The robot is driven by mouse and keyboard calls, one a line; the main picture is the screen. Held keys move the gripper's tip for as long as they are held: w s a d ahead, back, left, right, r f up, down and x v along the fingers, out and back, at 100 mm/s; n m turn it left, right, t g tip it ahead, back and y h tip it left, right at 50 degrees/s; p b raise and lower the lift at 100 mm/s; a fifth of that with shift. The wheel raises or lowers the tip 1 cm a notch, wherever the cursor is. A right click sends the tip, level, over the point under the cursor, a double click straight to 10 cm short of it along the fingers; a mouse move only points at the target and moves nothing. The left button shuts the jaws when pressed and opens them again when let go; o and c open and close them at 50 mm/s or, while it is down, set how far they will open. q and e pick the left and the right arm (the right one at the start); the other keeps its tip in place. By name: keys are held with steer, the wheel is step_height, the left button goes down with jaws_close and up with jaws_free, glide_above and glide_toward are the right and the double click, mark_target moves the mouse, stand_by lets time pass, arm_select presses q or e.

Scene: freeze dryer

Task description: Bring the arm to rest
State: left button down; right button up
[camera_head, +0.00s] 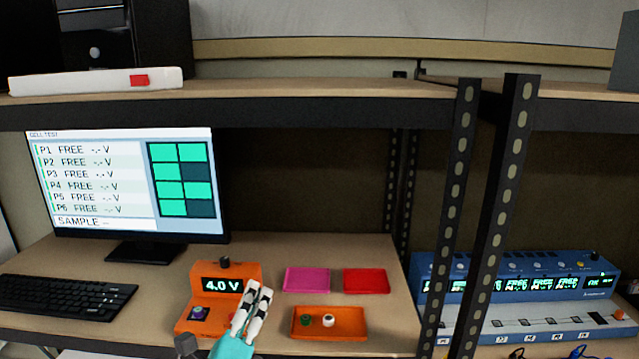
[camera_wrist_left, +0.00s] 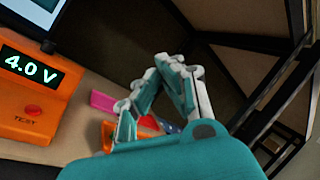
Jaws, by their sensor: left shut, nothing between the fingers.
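My left gripper (camera_head: 260,289) is shut and empty. It is raised in front of the orange tester (camera_head: 246,272), whose display reads 4.0 V, and left of the orange tray (camera_head: 350,331). The left wrist view shows its fingers (camera_wrist_left: 172,62) closed together, with the tester (camera_wrist_left: 30,95) at the left. The teal wrist comes in from the bottom edge in the head view. My right gripper is in neither view.
The orange tray holds a green and a white piece. A pink tray (camera_head: 307,280) and a red tray (camera_head: 366,281) lie behind it. A monitor (camera_head: 128,183) and keyboard (camera_head: 62,295) stand left. Black shelf posts (camera_head: 490,220) and a blue device (camera_head: 520,272) are right.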

arm_select(q)
steer(key=s+a+f+n+g+y, duration=0.4)
steer(key=a+f+n, duration=0.1)
steer(key=f+n, duration=0.3)
steer(key=s+a+f+n+g+y, duration=0.3)
steer(key=s+a+f+n+y, duration=0.15)
steer(key=f+n, duration=0.35)
steer(key=s+f+n+g+h, duration=0.2)
steer(key=s+f+n+g, duration=0.4)
steer(key=s, duration=0.5)
steer(key=s+f+n+g+h, duration=0.1)
steer(key=s+f+n+g, duration=0.35)
steer(key=s+f, duration=0.4)
step_height(320, 180, down, 24)
steer(key=s+f+g+b, duration=0.1)
steer(key=s, duration=0.2)
steer(key=s+a+f+m+g+b, duration=0.1)
steer(key=s+a+f, duration=0.2)
steer(key=s+f, duration=1.3)
step_height(320, 180, down, 2)
steer(key=shift+s, duration=0.35)
